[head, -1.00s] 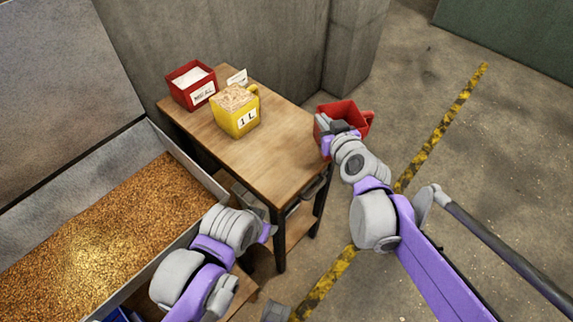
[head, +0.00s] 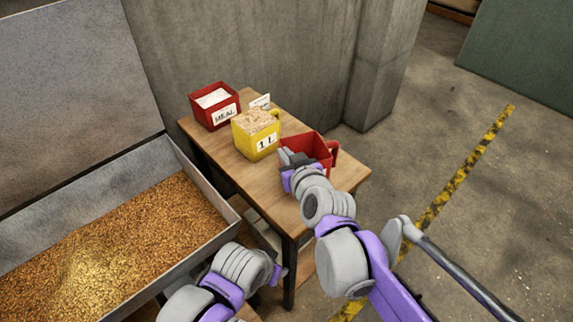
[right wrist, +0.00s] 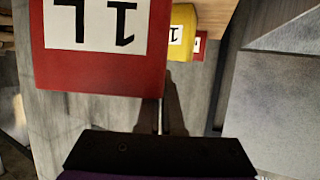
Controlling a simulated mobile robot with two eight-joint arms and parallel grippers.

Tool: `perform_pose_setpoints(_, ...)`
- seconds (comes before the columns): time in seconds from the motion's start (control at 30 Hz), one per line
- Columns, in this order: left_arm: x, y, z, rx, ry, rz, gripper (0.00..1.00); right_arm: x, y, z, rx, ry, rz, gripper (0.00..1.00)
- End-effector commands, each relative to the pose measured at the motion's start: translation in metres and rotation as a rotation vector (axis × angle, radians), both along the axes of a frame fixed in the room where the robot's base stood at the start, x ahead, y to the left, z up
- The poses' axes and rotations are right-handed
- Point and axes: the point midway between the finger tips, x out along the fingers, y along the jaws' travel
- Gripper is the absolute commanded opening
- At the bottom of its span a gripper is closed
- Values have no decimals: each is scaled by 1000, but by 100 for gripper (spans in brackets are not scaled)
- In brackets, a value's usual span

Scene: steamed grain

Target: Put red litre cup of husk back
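The red cup (head: 318,147) is upright above or on the right end of the wooden table (head: 348,178), with its handle to the right. I cannot tell whether it touches the table. Its visible inner wall is red; I see no husk in it. My right gripper (head: 290,160) is at its near left side and appears shut on its wall. In the right wrist view the red cup (right wrist: 155,65) shows a white 1L label, upside down, close to the dark fingers (right wrist: 163,108). My left gripper (head: 277,273) is low before the table; its fingers are not clear.
A yellow 1 L cup (head: 243,147) heaped with pale flakes stands left of the red cup. A red MEAL box (head: 212,122) with white powder and a small white card (head: 261,102) are behind. A grain-filled metal bin (head: 207,233) is at left; floor at right is clear.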

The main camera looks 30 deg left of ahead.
Motion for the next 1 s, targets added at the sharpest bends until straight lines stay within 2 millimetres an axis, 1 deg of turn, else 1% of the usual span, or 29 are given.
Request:
perform_pose_setpoints(0.1, 0, 0, -4, 0, 1, 0, 50, 0, 0, -18, -1, -1, -1, 0)
perform_pose_setpoints(0.2, -1, 0, -6, 0, 2, 0, 50, 0, 0, -30, 0, 0, 0, 0)
perform_pose_setpoints(0.47, -1, 0, -6, 0, 2, 0, 50, 0, 0, -31, -1, -1, 0, 0)
perform_pose_setpoints(0.57, -1, 0, -9, 0, 3, 0, 50, 0, 0, -34, 0, 0, 0, 0)
perform_pose_setpoints(0.6, -1, 0, -8, 0, 3, 0, 50, 0, 0, -34, 0, 0, 0, 9)
perform_pose_setpoints(0.73, -1, 0, -8, 0, 3, 0, 50, 0, 0, -33, 0, 0, 0, 32)
perform_pose_setpoints(0.77, -1, 0, -8, 0, 3, 0, 50, 0, 0, -33, 0, 0, 0, 33)
perform_pose_setpoints(1.0, -1, 0, -8, 0, 2, 0, 50, 0, 0, -33, -1, -1, 0, 33)
